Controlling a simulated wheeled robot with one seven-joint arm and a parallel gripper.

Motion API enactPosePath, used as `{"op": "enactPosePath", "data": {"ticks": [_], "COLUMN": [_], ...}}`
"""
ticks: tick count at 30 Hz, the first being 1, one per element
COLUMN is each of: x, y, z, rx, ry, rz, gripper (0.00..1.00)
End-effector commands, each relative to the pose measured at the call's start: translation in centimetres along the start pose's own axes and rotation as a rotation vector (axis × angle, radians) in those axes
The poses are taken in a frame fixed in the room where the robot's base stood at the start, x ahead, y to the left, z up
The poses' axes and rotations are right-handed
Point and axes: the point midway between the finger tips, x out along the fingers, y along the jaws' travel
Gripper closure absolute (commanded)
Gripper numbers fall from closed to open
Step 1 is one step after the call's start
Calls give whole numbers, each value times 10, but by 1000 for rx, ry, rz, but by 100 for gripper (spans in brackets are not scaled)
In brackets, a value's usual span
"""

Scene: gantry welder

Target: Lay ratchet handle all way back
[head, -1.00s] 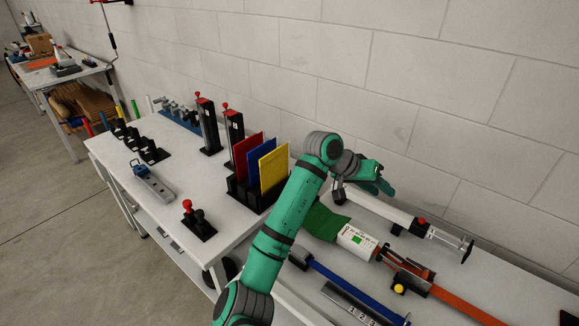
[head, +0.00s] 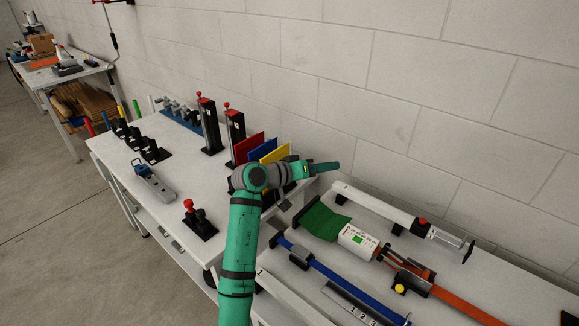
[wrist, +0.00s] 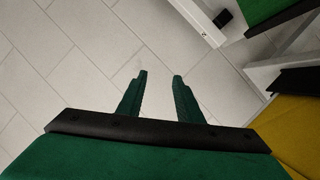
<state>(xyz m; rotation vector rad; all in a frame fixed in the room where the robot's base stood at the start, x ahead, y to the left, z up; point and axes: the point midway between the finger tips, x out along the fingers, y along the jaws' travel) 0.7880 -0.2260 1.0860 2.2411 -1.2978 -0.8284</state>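My gripper (head: 328,167) is in front of the block wall, just right of the colored panels and above the gap between the two tables. In the wrist view its two green fingers (wrist: 161,76) are apart with nothing between them. A ratchet-like buckle (head: 408,278) with orange parts sits on the orange strap (head: 465,307) on the right table, well away from my gripper. I cannot tell for certain which part is its handle or how far it is laid back. A yellow knob (head: 399,289) is beside it.
A white tube (head: 375,203), a printed roll (head: 357,240) with green cloth (head: 322,220), and a blue strap (head: 335,276) lie on the right table. Red, blue and yellow panels (head: 275,153) stand by my arm. The left table holds black posts (head: 208,125) and a blue-handled clamp (head: 153,183).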

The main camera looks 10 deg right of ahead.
Motion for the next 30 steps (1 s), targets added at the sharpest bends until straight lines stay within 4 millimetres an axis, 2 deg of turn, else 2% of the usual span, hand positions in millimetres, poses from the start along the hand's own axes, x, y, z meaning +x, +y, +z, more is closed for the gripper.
{"op": "enactPosePath", "data": {"ticks": [15, 21, 30], "x": [-56, -69, -72], "y": [-57, -68, -71], "z": [-20, -24, -24], "rx": [-42, -48, -49], "ry": [207, 248, 258], "rz": [-35, -46, -48], "gripper": [67, 67, 67]}}
